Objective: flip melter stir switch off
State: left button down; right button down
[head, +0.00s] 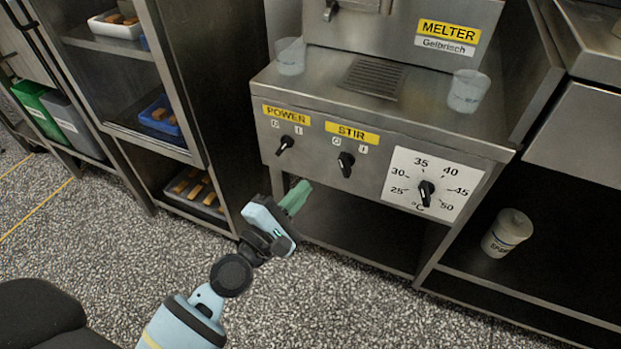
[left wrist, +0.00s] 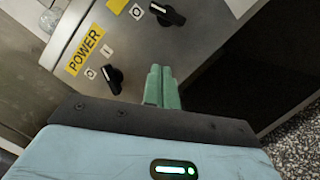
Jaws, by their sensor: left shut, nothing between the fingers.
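The melter (head: 400,52) stands on a steel cabinet with a front control panel. The black stir switch (head: 346,165) sits under the yellow STIR label (head: 352,132), between 0 and I marks; it also shows in the left wrist view (left wrist: 167,14) at the top. The power switch (head: 285,145) is to its left, and in the left wrist view (left wrist: 112,79) it is nearer. My left gripper (head: 299,195) has green fingers, shut and empty, below and in front of the panel, apart from both switches. The fingers show in the left wrist view (left wrist: 162,84). My right gripper is not in view.
A temperature dial (head: 426,190) is right of the stir switch. Two clear cups (head: 467,91) stand on the cabinet top beside a drain grate (head: 373,77). A shelf rack (head: 150,90) stands close to the left. A white tub (head: 507,233) is on the lower right shelf.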

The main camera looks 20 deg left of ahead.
pick_arm(q)
jog(key=shift+v, duration=2.75)
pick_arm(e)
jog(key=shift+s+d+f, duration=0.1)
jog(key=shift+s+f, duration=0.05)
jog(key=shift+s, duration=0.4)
pick_arm(q)
jog(key=shift+r, duration=0.1)
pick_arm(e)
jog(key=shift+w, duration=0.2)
